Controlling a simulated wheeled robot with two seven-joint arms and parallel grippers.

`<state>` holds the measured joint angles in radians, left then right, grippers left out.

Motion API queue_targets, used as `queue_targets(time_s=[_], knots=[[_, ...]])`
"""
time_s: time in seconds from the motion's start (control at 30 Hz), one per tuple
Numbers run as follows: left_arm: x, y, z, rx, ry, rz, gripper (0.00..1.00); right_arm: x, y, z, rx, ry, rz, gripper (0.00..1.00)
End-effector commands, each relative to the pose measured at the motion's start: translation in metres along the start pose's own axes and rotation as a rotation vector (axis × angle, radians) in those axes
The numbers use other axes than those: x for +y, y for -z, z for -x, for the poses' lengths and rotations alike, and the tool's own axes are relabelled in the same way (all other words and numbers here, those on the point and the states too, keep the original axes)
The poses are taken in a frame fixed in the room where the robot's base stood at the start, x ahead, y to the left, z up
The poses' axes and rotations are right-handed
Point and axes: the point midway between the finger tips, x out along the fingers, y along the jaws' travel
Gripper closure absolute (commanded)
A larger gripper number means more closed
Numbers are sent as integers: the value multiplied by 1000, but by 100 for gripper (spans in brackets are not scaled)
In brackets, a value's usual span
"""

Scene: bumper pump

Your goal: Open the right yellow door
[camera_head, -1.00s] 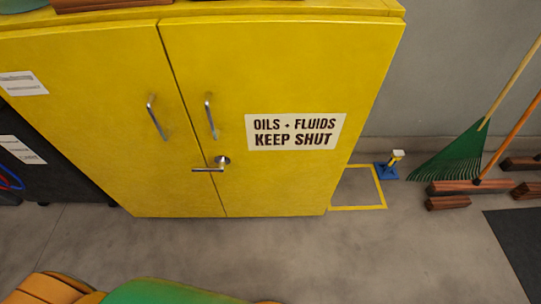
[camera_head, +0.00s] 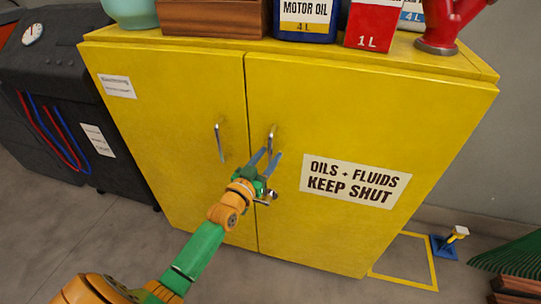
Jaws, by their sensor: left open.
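The right yellow door (camera_head: 335,130) of the cabinet is closed and carries a sign (camera_head: 355,181) reading "OILS + FLUIDS KEEP SHUT". Its metal handle (camera_head: 271,138) stands upright near the seam between the doors. My left gripper (camera_head: 268,157) is open at the lower part of this handle, with its fingers pointing up toward it; I cannot tell whether they touch it. A lever latch (camera_head: 268,197) below is partly hidden by my gripper. The left yellow door (camera_head: 170,120), with its own handle (camera_head: 220,143), is also closed. My right gripper is not in view.
On the cabinet top stand a wooden box (camera_head: 213,18), a blue motor oil can (camera_head: 305,20), a red can (camera_head: 371,24) and a red pump (camera_head: 447,25). A dark machine with hoses (camera_head: 60,100) stands at left. The floor in front is clear.

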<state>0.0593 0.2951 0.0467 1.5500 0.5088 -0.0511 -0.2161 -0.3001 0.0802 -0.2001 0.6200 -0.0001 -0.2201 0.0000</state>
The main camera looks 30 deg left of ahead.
Motion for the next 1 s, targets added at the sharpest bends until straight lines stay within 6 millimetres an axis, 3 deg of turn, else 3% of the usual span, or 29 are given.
queue_targets(time_s=[0.13, 0.4, 0.57, 0.6, 1.0], knots=[[0, -1, -12, -1, 0, 0, 53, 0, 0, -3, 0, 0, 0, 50], [0, -1, -14, -2, 0, -1, 53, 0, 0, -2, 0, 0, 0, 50], [0, -1, -14, -3, 0, -1, 96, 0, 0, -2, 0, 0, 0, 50], [0, -1, -14, -3, 0, -1, 100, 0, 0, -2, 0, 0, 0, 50], [0, -1, -14, -3, 0, -1, 100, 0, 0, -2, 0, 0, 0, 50]])
